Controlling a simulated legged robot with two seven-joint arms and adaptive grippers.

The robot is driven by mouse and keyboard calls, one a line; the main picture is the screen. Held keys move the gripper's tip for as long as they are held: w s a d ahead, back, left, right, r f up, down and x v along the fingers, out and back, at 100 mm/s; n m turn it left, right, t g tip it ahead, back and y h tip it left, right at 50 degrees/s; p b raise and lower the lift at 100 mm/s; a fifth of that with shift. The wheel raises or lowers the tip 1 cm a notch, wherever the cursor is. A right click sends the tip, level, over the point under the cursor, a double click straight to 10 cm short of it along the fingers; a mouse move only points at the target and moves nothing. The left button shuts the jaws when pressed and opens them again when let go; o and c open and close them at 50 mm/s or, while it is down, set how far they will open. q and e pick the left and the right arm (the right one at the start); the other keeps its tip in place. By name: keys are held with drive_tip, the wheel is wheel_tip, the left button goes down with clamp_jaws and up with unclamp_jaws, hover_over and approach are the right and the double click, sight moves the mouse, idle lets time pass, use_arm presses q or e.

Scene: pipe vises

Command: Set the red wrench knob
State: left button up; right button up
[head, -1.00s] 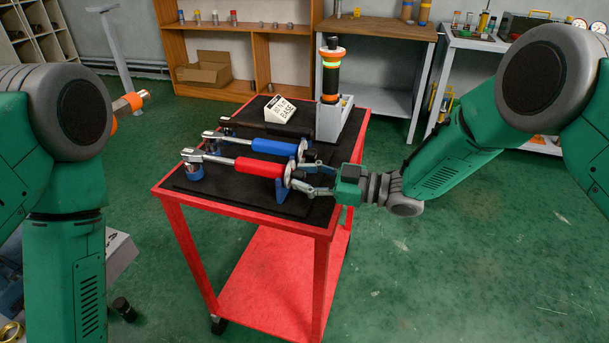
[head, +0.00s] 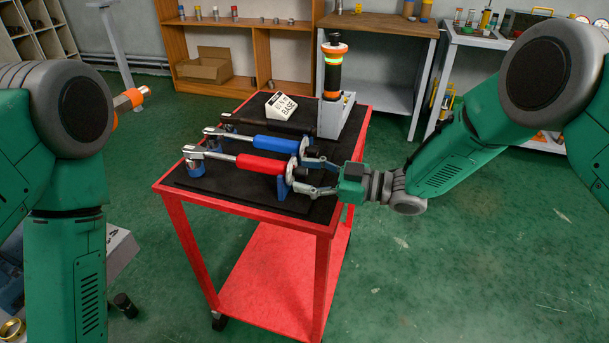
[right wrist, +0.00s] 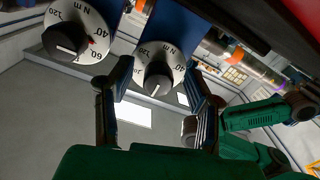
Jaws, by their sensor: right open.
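The red wrench (head: 262,165) lies across the near end of the cart's black mat, with its dial and knob end at the right. My right gripper (head: 310,176) is open at that end, its fingers on either side of the knob. In the right wrist view a white dial with a dark knob (right wrist: 158,79) lies between the open fingers (right wrist: 157,98); contact with the knob cannot be told. A second dial (right wrist: 76,34) shows at upper left there. The blue wrench (head: 275,144) lies just behind the red one. My left gripper is not in view.
The blue wrench's knob end is close to my right gripper. Open green floor lies right of the cart.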

drive_tip(key=v, duration=1.1)
drive_tip(key=shift+d, duration=0.3)
drive_tip(key=shift+f, duration=0.15)
drive_tip(key=s+d+f+m+t+h, duration=0.1)
drive_tip(key=s+d+f+m+h, duration=0.3)
drive_tip(key=s+f+m+h, duration=0.45)
drive_tip(key=s+d+f+m+t+h, duration=0.1)
drive_tip(key=s+d+f+m+h, duration=0.3)
drive_tip(key=f, duration=0.7)
drive_tip(key=s+d+f+m+g+h, duration=0.1)
drive_tip(key=s+d+m+g+h, duration=0.1)
drive_tip(key=s, duration=0.9)
drive_tip(key=s+d+f+m+g+h, duration=0.2)
drive_tip(key=s+d+g, duration=0.2)
drive_tip(key=s, duration=0.8)
drive_tip(key=d, duration=0.2)
drive_tip(key=shift+d+g, duration=0.3)
